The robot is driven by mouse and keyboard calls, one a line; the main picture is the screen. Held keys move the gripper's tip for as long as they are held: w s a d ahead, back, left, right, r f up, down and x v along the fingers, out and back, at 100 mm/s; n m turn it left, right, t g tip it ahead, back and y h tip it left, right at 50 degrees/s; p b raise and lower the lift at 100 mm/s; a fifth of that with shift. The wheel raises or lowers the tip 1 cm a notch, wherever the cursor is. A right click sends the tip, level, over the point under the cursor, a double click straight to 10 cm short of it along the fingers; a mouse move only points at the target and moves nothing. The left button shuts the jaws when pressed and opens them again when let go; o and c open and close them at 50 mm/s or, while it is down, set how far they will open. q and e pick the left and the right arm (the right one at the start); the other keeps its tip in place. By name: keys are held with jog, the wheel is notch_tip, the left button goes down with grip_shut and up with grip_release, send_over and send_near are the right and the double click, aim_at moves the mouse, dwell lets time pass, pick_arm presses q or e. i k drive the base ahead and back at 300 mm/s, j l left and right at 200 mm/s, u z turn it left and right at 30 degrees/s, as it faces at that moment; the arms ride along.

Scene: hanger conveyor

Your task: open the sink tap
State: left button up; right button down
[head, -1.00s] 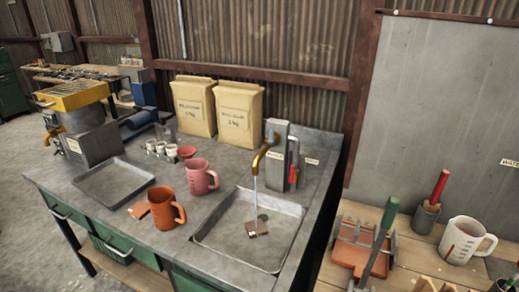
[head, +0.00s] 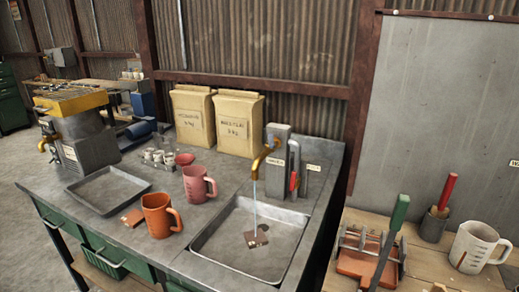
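The sink tap has a grey housing (head: 280,151) and a curved brass spout (head: 262,161) at the back of the sink basin (head: 207,236). A lever with a red grip (head: 293,181) is on the right side of the housing. A thin stream of water (head: 254,205) falls from the spout into the basin. A small brown piece (head: 256,238) lies on the basin floor under the stream. Neither of my grippers is in the head view.
An orange jug (head: 157,215) and a pink jug (head: 196,186) stand left of the basin. A grey tray (head: 108,192) lies farther left. Two paper bags (head: 238,125) stand behind. A wooden bench to the right holds a white jug (head: 474,247) and a green-handled tool (head: 394,225).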

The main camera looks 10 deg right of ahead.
aim_at(270, 135)
jog(key=i+j+u, duration=0.15)
jog(key=j, duration=0.3)
jog(key=j+u, duration=0.15)
jog(key=j, duration=0.3)
jog(key=i+j+u, duration=0.2)
jog(key=j, duration=0.2)
